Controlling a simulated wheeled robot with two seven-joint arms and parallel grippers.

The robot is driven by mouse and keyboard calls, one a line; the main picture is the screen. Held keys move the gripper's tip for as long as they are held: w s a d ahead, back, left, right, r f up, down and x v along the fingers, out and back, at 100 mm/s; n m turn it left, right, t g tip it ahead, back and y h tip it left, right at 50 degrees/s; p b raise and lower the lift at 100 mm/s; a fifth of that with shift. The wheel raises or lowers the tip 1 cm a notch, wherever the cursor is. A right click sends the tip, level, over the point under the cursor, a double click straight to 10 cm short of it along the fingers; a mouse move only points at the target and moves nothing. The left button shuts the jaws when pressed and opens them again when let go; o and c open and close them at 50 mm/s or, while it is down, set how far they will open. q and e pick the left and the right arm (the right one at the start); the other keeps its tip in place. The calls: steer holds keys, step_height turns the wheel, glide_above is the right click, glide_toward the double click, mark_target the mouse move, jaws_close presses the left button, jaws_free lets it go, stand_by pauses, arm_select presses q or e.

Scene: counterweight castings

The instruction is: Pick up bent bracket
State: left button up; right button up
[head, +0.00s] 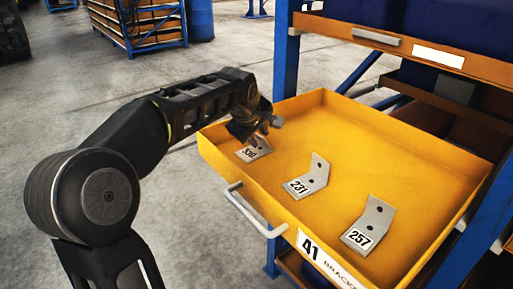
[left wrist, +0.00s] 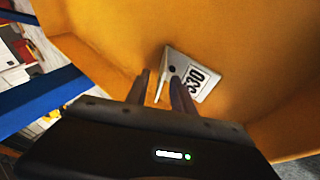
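An open yellow drawer (head: 345,140) holds several grey bent brackets. The bracket labelled 330 (head: 257,150) lies at the drawer's left end; it also shows in the left wrist view (left wrist: 190,74). The bracket labelled 231 (head: 311,178) lies in the middle, and the bracket labelled 257 (head: 372,222) lies toward the right. My left gripper (head: 264,132) is over the 330 bracket and partly covers it. In the left wrist view its fingers (left wrist: 161,80) are apart, with the bracket's raised edge appearing between them. I cannot tell whether they touch it. My right gripper is not in view.
The drawer floor between the brackets is clear.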

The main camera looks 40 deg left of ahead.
arm_select(q)
steer(key=shift+c, duration=0.6)
jaws_close()
stand_by(0.8)
